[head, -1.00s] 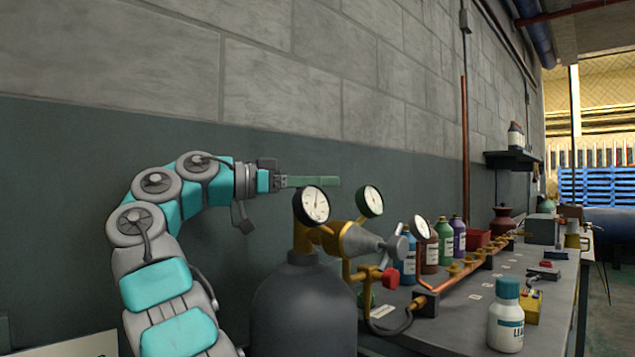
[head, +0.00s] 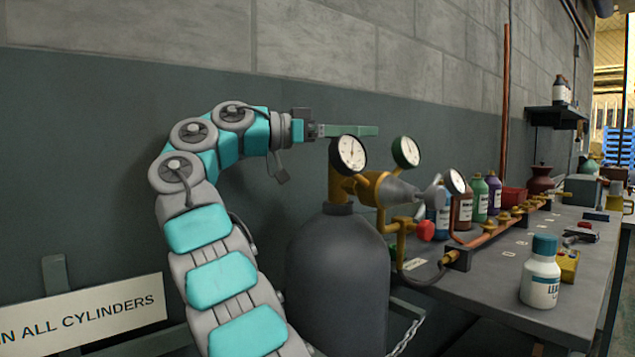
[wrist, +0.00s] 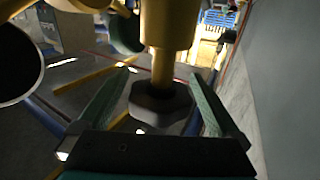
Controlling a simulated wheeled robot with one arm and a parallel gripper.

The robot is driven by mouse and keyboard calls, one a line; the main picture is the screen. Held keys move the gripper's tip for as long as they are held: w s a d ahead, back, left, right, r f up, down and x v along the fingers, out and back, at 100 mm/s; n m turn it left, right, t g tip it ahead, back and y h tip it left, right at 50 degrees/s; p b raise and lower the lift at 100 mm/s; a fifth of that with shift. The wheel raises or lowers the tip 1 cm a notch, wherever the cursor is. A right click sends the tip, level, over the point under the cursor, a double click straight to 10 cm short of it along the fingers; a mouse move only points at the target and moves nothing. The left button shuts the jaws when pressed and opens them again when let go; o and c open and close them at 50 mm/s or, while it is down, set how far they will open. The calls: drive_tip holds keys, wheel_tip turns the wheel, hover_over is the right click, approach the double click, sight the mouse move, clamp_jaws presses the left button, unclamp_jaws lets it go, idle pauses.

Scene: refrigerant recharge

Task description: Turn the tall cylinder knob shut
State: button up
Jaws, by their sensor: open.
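The tall grey gas cylinder (head: 338,265) stands upright left of the workbench, with a brass valve and regulator (head: 370,187) on top. My gripper (head: 377,131) reaches in from the left at valve height, its green fingers just behind the left dial gauge (head: 349,155). In the wrist view my gripper (wrist: 160,73) is open. A dark faceted knob (wrist: 160,103) on a brass stem sits between the two fingers, with visible gaps on both sides. The knob cannot be made out in the head view.
A second gauge (head: 405,152) and a red knob (head: 426,230) sit close by on the brass fittings. The workbench (head: 490,285) at right holds several bottles, a copper manifold and a white bottle (head: 541,272). The wall (head: 90,130) runs behind my arm.

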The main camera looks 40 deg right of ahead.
drive_tip(key=shift+n+t+h+b, duration=0.3)
drive_tip(key=shift+n+t, duration=0.1)
drive_tip(key=shift+t, duration=0.2)
drive_tip(key=shift+t, duration=0.3)
drive_tip(key=shift+w+n+t+h+b, duration=0.25)
drive_tip(key=shift+n+t+b, duration=0.2)
drive_tip(key=shift+n+t, duration=0.45)
drive_tip(key=shift+w+n+t+h+b, duration=0.2)
drive_tip(key=shift+n+t+b, duration=0.3)
drive_tip(key=shift+t, duration=0.6)
drive_tip(key=shift+n+t, duration=0.3)
drive_tip(key=shift+t, duration=0.3)
drive_tip(key=shift+w+r+n+t+p, duration=0.1)
drive_tip(key=shift+w+n+t+p, duration=0.05)
drive_tip(key=shift+n+t+p, duration=0.55)
drive_tip(key=shift+w+r+n+t+p, duration=0.15)
drive_tip(key=shift+n+t+p, duration=0.35)
drive_tip(key=shift+t+p, duration=0.3)
